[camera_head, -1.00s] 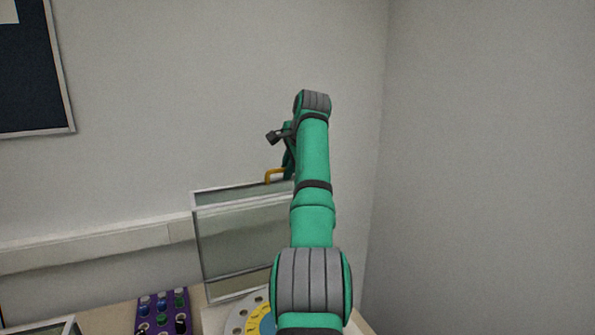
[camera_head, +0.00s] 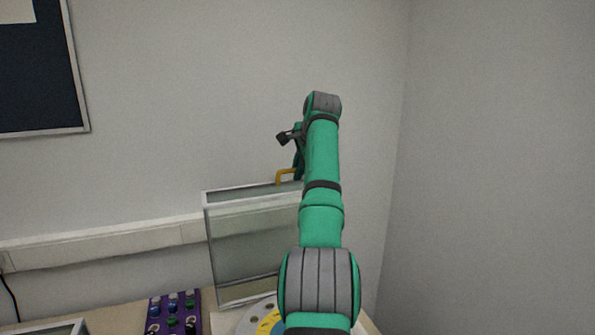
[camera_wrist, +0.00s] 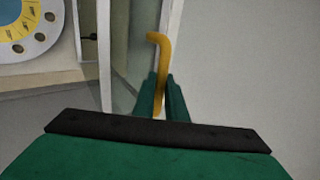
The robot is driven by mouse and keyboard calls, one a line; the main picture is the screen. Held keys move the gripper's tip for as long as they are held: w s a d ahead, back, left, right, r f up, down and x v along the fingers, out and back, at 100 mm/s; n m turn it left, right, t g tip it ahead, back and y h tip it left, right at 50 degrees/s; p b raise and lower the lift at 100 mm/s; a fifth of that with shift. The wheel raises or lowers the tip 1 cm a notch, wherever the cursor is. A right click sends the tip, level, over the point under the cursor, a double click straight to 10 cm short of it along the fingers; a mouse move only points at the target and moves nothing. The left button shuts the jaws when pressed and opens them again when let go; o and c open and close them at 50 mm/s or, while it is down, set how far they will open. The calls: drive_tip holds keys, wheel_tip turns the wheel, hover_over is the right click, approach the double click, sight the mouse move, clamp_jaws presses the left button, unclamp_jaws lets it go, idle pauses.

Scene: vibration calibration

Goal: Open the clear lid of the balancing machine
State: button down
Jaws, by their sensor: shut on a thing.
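The clear lid (camera_head: 245,250), a see-through panel in a light frame, stands raised and roughly upright at the back of the balancing machine. Its yellow handle (camera_head: 285,174) is at the top edge, partly behind my arm. In the wrist view, the bent handle (camera_wrist: 158,48) runs down between the green fingers of my gripper (camera_wrist: 163,95), which is shut on it beside the lid's frame (camera_wrist: 170,30). The fingers are hidden behind my arm in the head view. The machine's dial disc (camera_head: 262,318) shows below the lid, with a yellow ring.
A purple rack (camera_head: 174,312) with several small knobbed items stands on the table to the left of the machine. Another framed panel edge (camera_head: 65,328) shows at the bottom left. A wall is behind with a trunking strip (camera_head: 110,243); another wall is on the right.

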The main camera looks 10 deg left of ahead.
drive_tip(key=c, duration=2.1)
unclamp_jaws()
drive_tip(key=shift+a+f, duration=0.1)
drive_tip(key=shift+f, duration=0.05)
drive_tip(key=shift+s+a, duration=0.1)
drive_tip(key=shift+a, duration=0.25)
drive_tip(key=shift+d, duration=0.8)
drive_tip(key=shift+s+a+r, duration=0.1)
drive_tip(key=shift+a+r, duration=0.05)
drive_tip(key=shift+r, duration=0.1)
drive_tip(key=v, duration=1)
drive_tip(key=shift+s+d+r, duration=0.1)
drive_tip(key=shift+d+r, duration=0.15)
drive_tip(key=shift+d, duration=0.05)
